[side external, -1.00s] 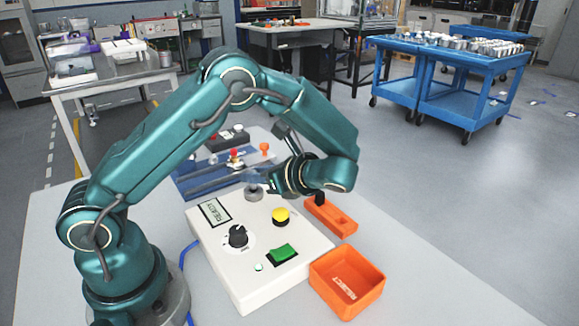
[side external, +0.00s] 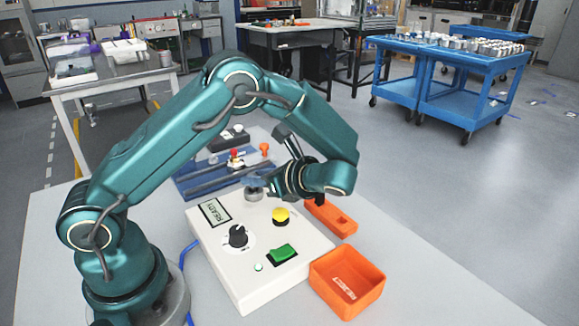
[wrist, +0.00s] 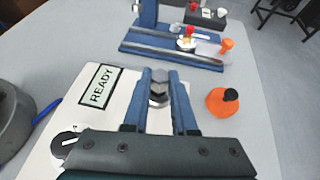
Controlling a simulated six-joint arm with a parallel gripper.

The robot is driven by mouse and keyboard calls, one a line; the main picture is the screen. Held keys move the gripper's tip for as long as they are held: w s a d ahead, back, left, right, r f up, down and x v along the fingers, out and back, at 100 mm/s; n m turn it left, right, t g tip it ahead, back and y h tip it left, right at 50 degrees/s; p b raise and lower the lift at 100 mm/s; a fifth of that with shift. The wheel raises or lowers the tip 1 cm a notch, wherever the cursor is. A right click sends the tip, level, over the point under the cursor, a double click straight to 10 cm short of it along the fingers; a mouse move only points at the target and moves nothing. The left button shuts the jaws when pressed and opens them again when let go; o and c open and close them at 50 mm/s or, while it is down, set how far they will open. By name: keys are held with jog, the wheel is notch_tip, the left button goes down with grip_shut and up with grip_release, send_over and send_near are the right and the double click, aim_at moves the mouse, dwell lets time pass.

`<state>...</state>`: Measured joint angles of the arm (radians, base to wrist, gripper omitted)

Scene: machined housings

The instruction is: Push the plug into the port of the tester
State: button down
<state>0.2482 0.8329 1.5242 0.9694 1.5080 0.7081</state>
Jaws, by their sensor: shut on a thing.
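The tester (side external: 222,264) is a white box with a READY display (side external: 215,212), a dark knob, a yellow button and a green switch. My gripper (side external: 256,182) is over its far edge. In the wrist view its blue fingers (wrist: 160,78) are closed on a grey metal part (wrist: 158,92). That part also shows below the fingertips in the side view (side external: 253,194), at the tester's far edge. I cannot tell whether it touches the tester. An orange piece with a black top (wrist: 223,102) stands right of the fingers. I cannot make out a plug or port clearly.
An orange holder (side external: 333,218) lies right of the tester, and an orange REJECT bin (side external: 347,284) stands in front of it. A blue fixture (side external: 190,186) with red and orange knobs lies behind the tester. A blue cable (side external: 187,256) runs along its left side.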

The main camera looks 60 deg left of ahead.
jog(key=shift+f, duration=0.65)
dwell(0.9)
jog(key=shift+c, duration=0.8)
grip_release()
notch_tip(320, 180, up, 8)
dwell(1.2)
